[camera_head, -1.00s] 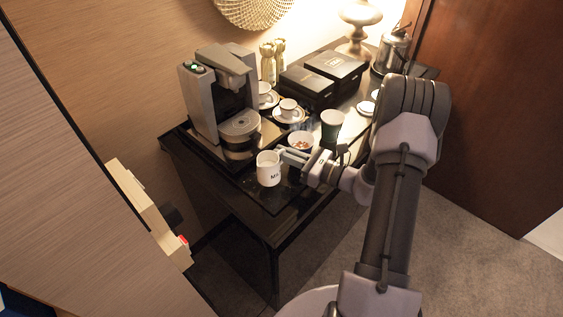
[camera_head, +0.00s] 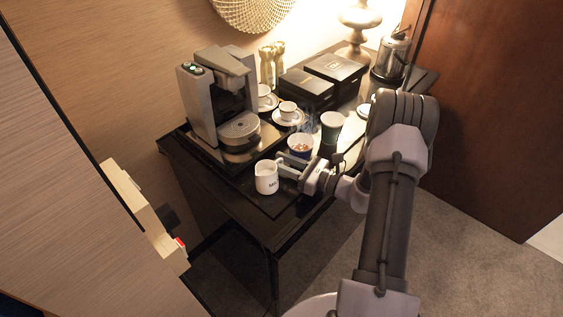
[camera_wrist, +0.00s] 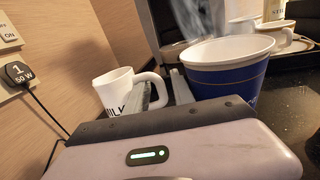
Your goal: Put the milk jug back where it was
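The white milk jug (camera_head: 266,178), with dark lettering, stands upright near the front left of the black table, on or at the edge of the dark tray. In the wrist view the jug (camera_wrist: 112,88) shows its handle toward me. My gripper (camera_head: 286,167) is at the jug's right side, at handle height. Its fingers (camera_wrist: 163,92) are spread apart with the handle between them. Where the jug's base meets the surface is partly hidden in the wrist view.
A blue cup (camera_head: 300,151) with a white rim stands just behind my gripper; it looms close in the wrist view (camera_wrist: 228,78). A dark green cup (camera_head: 331,130), saucers with cups (camera_head: 288,118) and a coffee machine (camera_head: 216,95) stand behind. The table's front corner is clear.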

